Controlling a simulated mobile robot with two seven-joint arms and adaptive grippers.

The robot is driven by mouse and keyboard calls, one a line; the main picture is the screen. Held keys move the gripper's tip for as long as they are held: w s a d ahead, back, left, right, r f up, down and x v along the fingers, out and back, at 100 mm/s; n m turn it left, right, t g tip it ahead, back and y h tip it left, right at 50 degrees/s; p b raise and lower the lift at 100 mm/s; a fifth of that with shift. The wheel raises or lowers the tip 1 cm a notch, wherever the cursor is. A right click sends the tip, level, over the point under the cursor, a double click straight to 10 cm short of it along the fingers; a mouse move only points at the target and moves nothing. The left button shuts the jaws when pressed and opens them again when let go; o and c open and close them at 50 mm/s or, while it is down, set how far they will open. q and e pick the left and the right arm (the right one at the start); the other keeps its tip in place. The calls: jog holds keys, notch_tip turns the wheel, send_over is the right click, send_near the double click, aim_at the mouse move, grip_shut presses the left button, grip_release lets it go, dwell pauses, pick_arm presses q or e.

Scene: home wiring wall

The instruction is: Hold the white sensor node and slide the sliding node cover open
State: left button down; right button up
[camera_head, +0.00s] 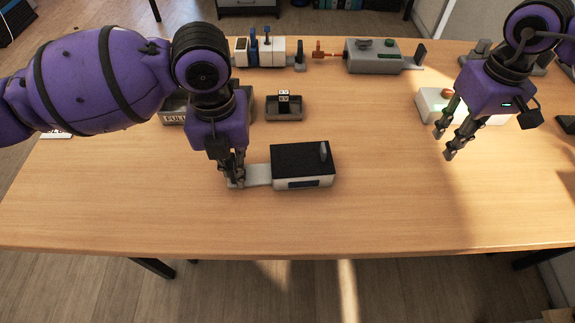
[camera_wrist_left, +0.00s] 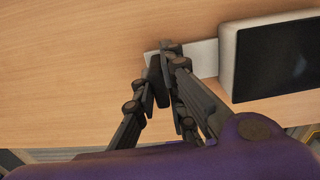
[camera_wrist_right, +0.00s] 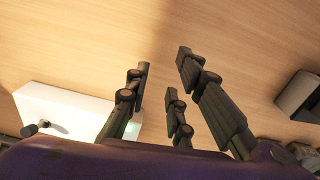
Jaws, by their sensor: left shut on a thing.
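The white sensor node (camera_head: 290,183) lies on the table in front of me, with a light grey plate (camera_head: 258,175) running out from its left side. Its black cover (camera_head: 290,158) lies over the top, with a small upright grey tab (camera_head: 324,152) near the right end. The left wrist view shows the node's white edge (camera_wrist_left: 228,65) and the black cover (camera_wrist_left: 275,60). My left gripper (camera_head: 236,181) is shut at the plate's left end, on a part its fingers mostly hide. My right gripper (camera_head: 444,144) is open and empty above the table, well right of the node.
A white box (camera_head: 430,101) stands just behind my right gripper. A small grey tray (camera_head: 285,112) stands behind the node, and a larger labelled tray (camera_head: 174,117) is partly behind my left arm. A grey device (camera_head: 375,57) stands at the back. The table right of the node is clear.

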notch_tip(320, 180, up, 12)
dwell(0.4)
jog(key=n, duration=0.2)
send_over(325, 153)
jog(key=f, duration=0.3)
jog(key=shift+a, duration=0.2)
jog(key=shift+d+f+m, duration=0.1)
jog(key=shift+f+m, duration=0.4)
jog(key=shift+f, duration=1.8)
jog(key=shift+d+f+m, duration=0.1)
jog(key=shift+f+m, duration=0.4)
jog(key=shift+f, duration=1.8)
